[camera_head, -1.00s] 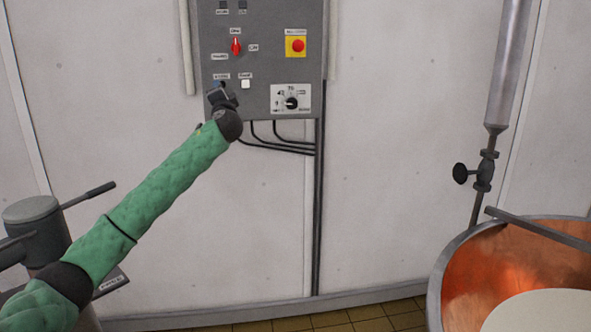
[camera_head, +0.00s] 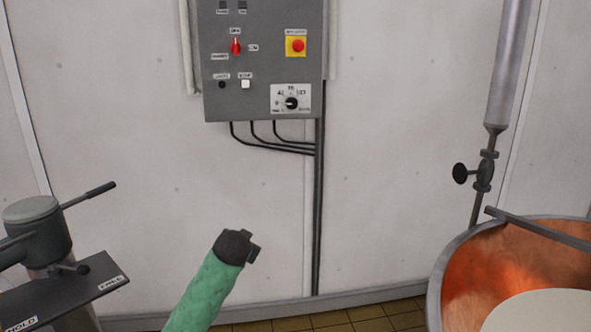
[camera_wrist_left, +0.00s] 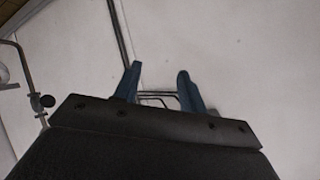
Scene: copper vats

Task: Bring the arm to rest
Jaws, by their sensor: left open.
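My left arm, in a green padded sleeve, comes up from the bottom of the head view and ends in a dark wrist. My left gripper (camera_head: 254,247) shows only in part there, in front of the pale wall and well below the grey control panel (camera_head: 262,60). In the left wrist view the gripper (camera_wrist_left: 158,82) has its two blue-grey fingers apart. Nothing is between them but the distant wall and dark cables. My right gripper is in neither view.
A copper vat (camera_head: 455,262) stands at the lower right, with a valve and pipe (camera_head: 484,172) above it. A grey post with a handle (camera_head: 36,225) and a dark labelled plate (camera_head: 60,292) stand at the left. The space between is clear.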

